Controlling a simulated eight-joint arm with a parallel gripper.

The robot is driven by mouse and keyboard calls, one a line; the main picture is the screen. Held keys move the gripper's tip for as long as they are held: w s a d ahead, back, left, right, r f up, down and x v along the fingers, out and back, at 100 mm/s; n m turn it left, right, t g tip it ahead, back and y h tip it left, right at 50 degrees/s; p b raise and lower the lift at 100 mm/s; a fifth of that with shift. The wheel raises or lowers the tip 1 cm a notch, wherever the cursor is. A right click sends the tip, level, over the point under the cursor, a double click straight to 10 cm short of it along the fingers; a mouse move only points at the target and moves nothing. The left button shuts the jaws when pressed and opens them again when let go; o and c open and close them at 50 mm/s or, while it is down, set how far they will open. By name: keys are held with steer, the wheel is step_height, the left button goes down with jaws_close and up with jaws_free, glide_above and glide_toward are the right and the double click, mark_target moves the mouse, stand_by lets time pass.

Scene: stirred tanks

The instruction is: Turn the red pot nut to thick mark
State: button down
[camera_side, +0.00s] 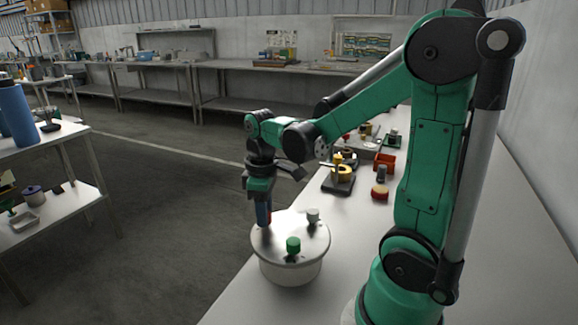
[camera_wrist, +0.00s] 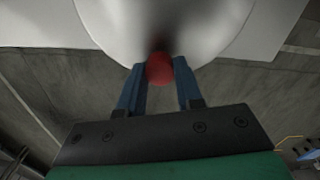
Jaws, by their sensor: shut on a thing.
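A white round pot (camera_side: 290,268) stands on the pale bench, with a flat lid on top. A green nut (camera_side: 293,244) sits near the lid's front and a white-grey nut (camera_side: 313,215) near its right rear. The red pot nut (camera_wrist: 159,68) is between my gripper's fingers at the lid's edge. My gripper (camera_wrist: 160,80) points down and its two blue fingers are shut on the red nut. In the side view my gripper (camera_side: 263,220) hides most of the nut. I cannot make out the thick mark in either view.
A yellow part on a dark base (camera_side: 341,175), a red-and-tan piece (camera_side: 380,193) and a red-orange bin (camera_side: 384,161) stand farther back on the bench. The bench's left edge runs close to the pot. Bare bench lies to the pot's right.

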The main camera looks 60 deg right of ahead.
steer(key=shift+m, duration=0.3)
steer(key=m, duration=1.1)
stand_by(0.4)
steer(key=c, duration=0.6)
jaws_free()
steer(key=shift+r, duration=2.8)
